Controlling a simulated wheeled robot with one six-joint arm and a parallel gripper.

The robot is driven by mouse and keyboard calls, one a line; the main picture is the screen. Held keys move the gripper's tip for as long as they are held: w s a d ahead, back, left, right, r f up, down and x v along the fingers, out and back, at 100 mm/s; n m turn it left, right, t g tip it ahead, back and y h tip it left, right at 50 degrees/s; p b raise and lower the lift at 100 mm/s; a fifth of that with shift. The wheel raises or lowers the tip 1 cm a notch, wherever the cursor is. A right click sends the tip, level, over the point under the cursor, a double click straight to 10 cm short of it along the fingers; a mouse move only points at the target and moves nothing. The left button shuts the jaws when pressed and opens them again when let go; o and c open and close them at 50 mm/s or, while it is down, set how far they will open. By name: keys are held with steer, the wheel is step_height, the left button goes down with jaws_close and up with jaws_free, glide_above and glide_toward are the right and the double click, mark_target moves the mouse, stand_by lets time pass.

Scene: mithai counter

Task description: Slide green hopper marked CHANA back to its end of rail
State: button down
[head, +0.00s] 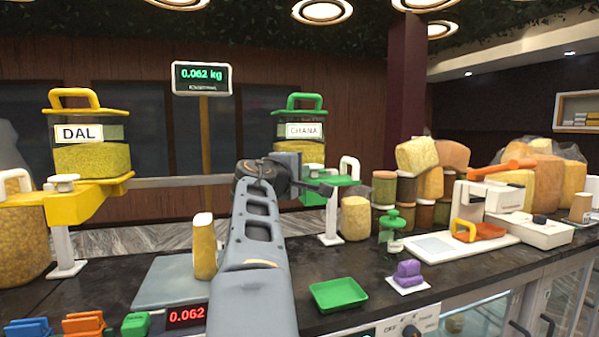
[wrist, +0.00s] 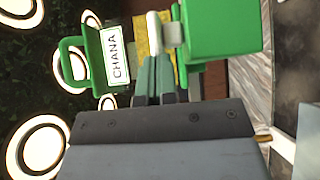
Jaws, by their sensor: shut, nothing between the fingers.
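The green hopper marked CHANA (head: 304,112) stands upright by the right end of the rail, with a green lid handle, a clear body and yellow contents. In the wrist view its white label (wrist: 115,53) appears sideways. Its green bracket (wrist: 222,27) and a white knob (wrist: 172,31) lie just beyond my fingertips. My gripper (wrist: 158,66) is shut and empty, in front of the hopper's lower part; I cannot tell whether it touches. In the head view my gripper (head: 312,172) is partly hidden by my arm. The grey rail (head: 180,182) runs left towards the yellow bracket.
A yellow hopper marked DAL (head: 92,152) stands at the rail's left end. A scale display (head: 202,78) on a post reads 0.062 kg.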

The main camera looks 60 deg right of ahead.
steer(key=w+a+b, duration=0.2)
steer(key=a+b, duration=0.2)
steer(key=a, duration=0.9)
steer(key=shift+w+b, duration=0.3)
steer(key=shift+w, duration=0.1)
steer(key=shift+d, duration=0.1)
